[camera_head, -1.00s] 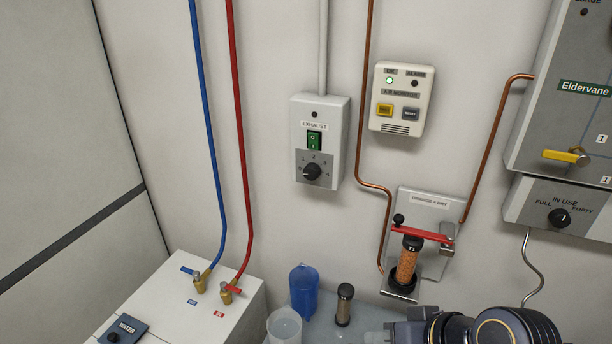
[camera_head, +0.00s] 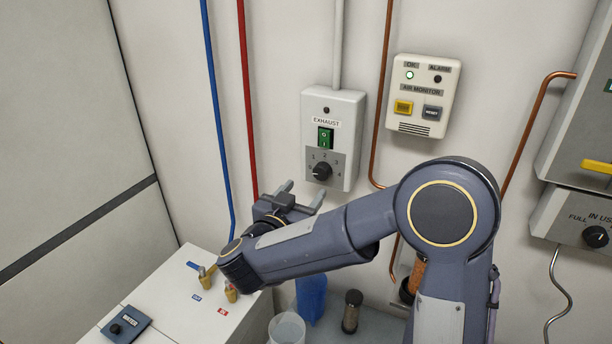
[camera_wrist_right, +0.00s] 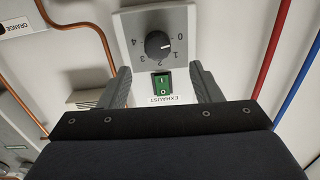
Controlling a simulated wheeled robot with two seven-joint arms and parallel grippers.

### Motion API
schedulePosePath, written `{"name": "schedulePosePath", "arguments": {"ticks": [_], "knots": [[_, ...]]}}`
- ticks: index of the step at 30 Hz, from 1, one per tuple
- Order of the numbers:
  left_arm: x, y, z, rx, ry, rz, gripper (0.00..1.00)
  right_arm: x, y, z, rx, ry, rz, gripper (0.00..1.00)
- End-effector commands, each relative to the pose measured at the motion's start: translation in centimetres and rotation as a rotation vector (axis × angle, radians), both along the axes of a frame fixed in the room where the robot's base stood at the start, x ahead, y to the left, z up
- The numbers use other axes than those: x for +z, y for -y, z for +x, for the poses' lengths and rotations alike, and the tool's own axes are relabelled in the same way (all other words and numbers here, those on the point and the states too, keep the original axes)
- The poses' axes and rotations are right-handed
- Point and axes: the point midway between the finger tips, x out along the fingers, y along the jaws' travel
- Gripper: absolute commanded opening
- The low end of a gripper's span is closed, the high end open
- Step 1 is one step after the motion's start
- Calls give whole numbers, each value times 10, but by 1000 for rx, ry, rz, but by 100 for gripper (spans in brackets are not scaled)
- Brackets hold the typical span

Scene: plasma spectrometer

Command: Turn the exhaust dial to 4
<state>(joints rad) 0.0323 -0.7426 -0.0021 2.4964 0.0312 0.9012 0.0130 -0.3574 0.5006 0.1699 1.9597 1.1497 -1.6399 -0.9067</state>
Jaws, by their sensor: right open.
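The exhaust box (camera_head: 345,110) is a light grey box on the wall with a green switch (camera_head: 325,138) above a black dial (camera_head: 322,171) numbered 0 to 4. In the right wrist view the box appears upside down. There the dial (camera_wrist_right: 157,44) has a white mark toward the 0 and 1 side; the exact number is hard to read. My right gripper (camera_head: 303,190) is open and empty, in front of and below the dial in the head view. In the right wrist view its fingers (camera_wrist_right: 159,68) stand apart, short of the dial. My left gripper is out of view.
An air monitor (camera_head: 423,97) and a copper pipe (camera_head: 382,100) are right of the box. Blue (camera_head: 215,110) and red (camera_head: 246,100) hoses run down at left. A white cabinet (camera_head: 180,305), clear beaker (camera_head: 286,328) and blue bottle (camera_head: 312,298) are below.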

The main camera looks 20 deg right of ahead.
Motion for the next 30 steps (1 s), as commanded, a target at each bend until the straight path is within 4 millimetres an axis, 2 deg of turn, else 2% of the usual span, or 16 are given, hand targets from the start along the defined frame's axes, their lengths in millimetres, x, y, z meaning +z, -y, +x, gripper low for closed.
{"name": "schedulePosePath", "arguments": {"ticks": [5, 13, 18, 29, 30], "knots": [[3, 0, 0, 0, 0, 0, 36, -1, 8, 2, -41, -13, -23, 58], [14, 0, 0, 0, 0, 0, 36, 0, 41, 31, -39, -11, -22, 58], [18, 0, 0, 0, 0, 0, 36, -1, 54, 44, -36, -10, -21, 58], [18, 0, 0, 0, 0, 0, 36, -2, 58, 48, -33, -10, -21, 58], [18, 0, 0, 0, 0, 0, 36, -2, 58, 48, -33, -10, -21, 53]]}}
